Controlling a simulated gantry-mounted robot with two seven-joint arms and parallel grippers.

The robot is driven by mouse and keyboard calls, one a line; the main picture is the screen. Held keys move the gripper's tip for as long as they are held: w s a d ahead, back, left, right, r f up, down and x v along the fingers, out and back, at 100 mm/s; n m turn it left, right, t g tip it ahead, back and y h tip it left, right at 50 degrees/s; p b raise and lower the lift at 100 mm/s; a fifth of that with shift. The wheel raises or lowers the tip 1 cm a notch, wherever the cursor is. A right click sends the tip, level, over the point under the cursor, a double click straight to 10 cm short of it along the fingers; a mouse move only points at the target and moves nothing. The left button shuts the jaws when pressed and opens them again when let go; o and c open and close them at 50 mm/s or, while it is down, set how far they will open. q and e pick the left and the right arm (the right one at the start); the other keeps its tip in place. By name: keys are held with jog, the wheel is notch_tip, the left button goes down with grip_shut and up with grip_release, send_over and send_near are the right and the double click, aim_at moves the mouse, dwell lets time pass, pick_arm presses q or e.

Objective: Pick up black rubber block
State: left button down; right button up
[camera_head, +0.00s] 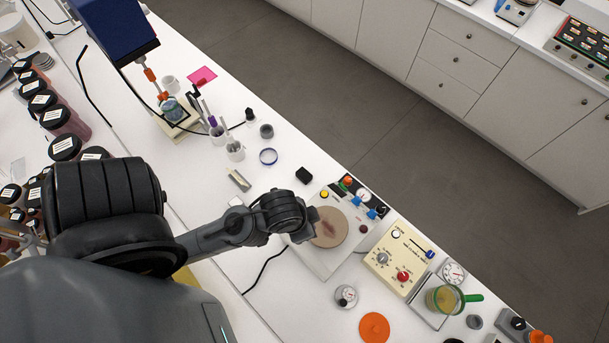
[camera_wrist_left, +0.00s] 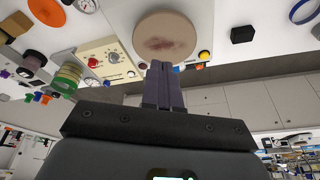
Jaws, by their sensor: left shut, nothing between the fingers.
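The black rubber block (camera_head: 303,175) lies on the white bench, just beyond the left edge of the hotplate-like device. It also shows in the left wrist view (camera_wrist_left: 242,34), at the upper right, apart from my fingers. My left gripper (camera_head: 312,222) is over the near-left side of that device, short of the block. Its fingers (camera_wrist_left: 162,72) are shut together with nothing between them. My right gripper is in neither view.
The device has a round beige plate (camera_head: 329,228) with a reddish stain. A cream control box (camera_head: 397,258), a green-handled beaker (camera_head: 443,299) and an orange disc (camera_head: 374,327) stand to the right. A blue-rimmed ring (camera_head: 268,156) and a grey cup (camera_head: 266,131) lie further back. Bench around the block is clear.

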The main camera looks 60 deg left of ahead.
pick_arm(q)
jog(key=c, duration=1.8)
grip_release()
jog(key=o, duration=1.3)
jog(key=shift+f, duration=0.1)
